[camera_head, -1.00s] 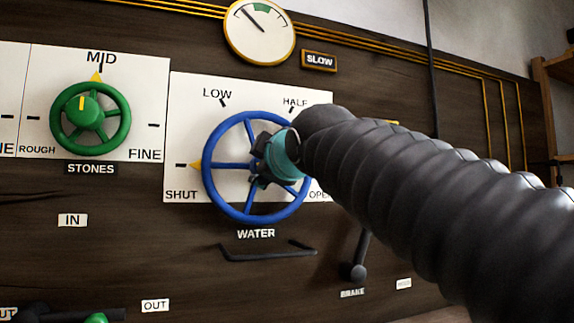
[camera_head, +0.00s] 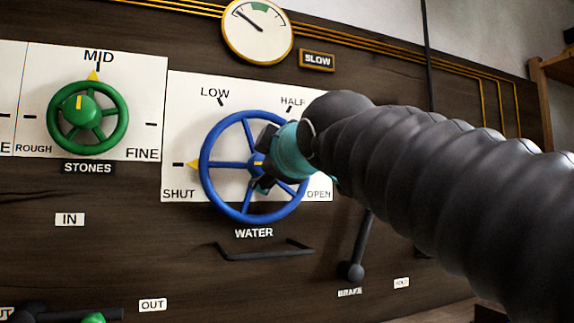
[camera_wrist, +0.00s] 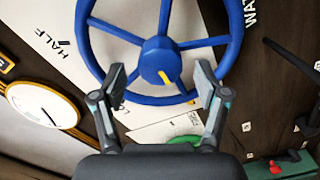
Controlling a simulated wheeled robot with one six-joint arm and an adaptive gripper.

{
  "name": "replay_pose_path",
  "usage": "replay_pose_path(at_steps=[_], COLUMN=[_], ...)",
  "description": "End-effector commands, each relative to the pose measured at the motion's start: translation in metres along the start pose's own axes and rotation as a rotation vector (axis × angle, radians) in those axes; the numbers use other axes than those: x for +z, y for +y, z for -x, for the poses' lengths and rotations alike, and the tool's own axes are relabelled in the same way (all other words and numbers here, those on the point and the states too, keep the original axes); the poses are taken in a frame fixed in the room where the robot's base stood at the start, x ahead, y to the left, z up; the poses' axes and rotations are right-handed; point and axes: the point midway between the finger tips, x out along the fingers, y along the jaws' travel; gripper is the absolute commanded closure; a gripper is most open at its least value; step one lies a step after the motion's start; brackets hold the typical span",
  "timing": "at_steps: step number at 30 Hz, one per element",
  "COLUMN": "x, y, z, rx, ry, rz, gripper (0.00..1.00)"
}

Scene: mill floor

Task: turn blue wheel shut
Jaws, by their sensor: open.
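The blue wheel (camera_head: 208,180) is mounted on the white WATER plate (camera_head: 180,115). In the head view its yellow pointer (camera_head: 193,164) is at the SHUT mark on the left. The wheel also shows in the wrist view (camera_wrist: 150,98), with a yellow line on its hub. My gripper (camera_head: 262,172) is in front of the wheel, at the right of its hub. In the wrist view my gripper (camera_wrist: 161,80) is open, its two fingers apart either side of the hub, with nothing between them gripped. My arm hides the right part of the plate.
A green STONES wheel (camera_head: 118,130) is to the left, pointing at MID. A gauge (camera_head: 258,45) hangs above, beside a SLOW sign (camera_head: 317,60). Below are a dark bar handle (camera_head: 265,253) and the BRAKE lever (camera_head: 355,265).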

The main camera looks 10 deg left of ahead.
Motion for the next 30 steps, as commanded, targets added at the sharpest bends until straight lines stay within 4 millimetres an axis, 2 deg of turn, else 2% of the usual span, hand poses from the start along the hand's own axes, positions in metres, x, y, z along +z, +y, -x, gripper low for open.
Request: replay_pose_path(at_steps=[1,6,12,18,30], x=[-0.001,-0.001,-0.001,-0.001,0.0], y=[0.001,0.0,0.0,-0.001,-0.001], z=[0.013,0.045,0.072,0.083,0.083], rx=[0.002,0.0,0.0,-0.002,-0.001], ry=[0.003,0.002,0.002,0.001,0.001], rz=[-0.001,0.001,0.0,0.0,0.0], gripper=[0.26,0.26,0.26,0.26,0.26])
